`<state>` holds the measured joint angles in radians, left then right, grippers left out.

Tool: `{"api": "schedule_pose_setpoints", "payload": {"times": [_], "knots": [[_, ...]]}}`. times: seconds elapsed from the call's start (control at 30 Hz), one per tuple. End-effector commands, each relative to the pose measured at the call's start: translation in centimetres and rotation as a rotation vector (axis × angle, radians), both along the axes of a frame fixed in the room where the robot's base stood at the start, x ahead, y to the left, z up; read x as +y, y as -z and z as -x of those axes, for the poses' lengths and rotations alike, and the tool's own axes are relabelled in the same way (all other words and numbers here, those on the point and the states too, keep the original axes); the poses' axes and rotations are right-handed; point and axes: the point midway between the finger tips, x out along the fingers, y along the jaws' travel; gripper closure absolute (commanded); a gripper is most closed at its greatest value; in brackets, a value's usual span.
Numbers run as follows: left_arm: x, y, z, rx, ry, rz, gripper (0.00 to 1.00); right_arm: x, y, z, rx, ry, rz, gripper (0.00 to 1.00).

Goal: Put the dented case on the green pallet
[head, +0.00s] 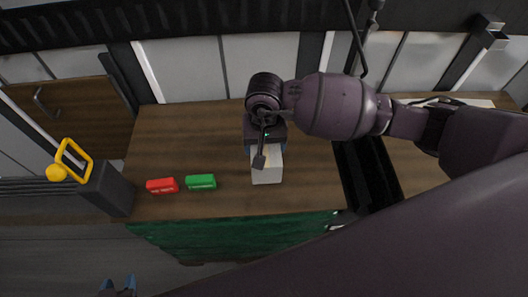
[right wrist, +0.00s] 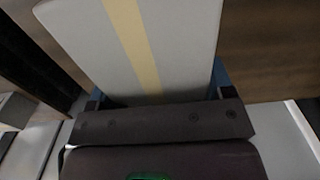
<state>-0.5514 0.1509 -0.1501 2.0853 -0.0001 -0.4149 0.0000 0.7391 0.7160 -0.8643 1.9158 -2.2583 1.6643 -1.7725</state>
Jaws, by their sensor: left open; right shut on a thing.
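A pale case (head: 267,167) is at the middle of the wooden table in the head view. In the right wrist view the case (right wrist: 185,45) is light grey with a yellow stripe; no dent shows. My right gripper (head: 266,148) is shut on it, with blue fingers at both sides in the right wrist view. I cannot tell whether the case touches the tabletop. A green slatted surface (head: 235,236), apparently the green pallet, lies below the table's front edge, partly hidden by my arm. My left gripper (head: 118,288) is open and empty at the bottom left.
A red block (head: 162,186) and a green block (head: 200,182) lie near the table's (head: 190,130) front edge. A dark post with a yellow handle (head: 74,160) stands at the left. A dark, roller-like strip (head: 368,178) lies right of the case. The table's back left is clear.

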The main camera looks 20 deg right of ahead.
Motion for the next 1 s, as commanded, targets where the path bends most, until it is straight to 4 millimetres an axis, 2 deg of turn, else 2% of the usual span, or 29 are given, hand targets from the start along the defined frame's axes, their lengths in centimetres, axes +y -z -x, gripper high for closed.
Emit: {"api": "schedule_pose_setpoints", "payload": {"times": [0.17,0.43,0.87,0.9,1.0], "knots": [[0.0,0.0,0.0,0.000,-0.001,0.001,0.57,0.1,0.8,0.0,-0.001,0.000,-0.003,0.74],[-0.1,0.5,0.2,0.008,-0.002,0.002,0.57,0.1,4.1,0.0,-0.001,0.001,-0.002,0.74],[-0.1,0.7,0.2,0.010,-0.001,0.003,0.57,0.0,4.5,-0.1,-0.003,0.000,-0.001,0.74],[-0.1,0.6,0.1,0.009,-0.001,0.003,0.57,0.0,4.5,0.0,-0.001,0.000,0.000,0.20],[-0.2,0.6,0.1,0.008,0.000,0.002,0.57,0.0,4.5,0.0,-0.002,0.000,0.001,0.04]]}}
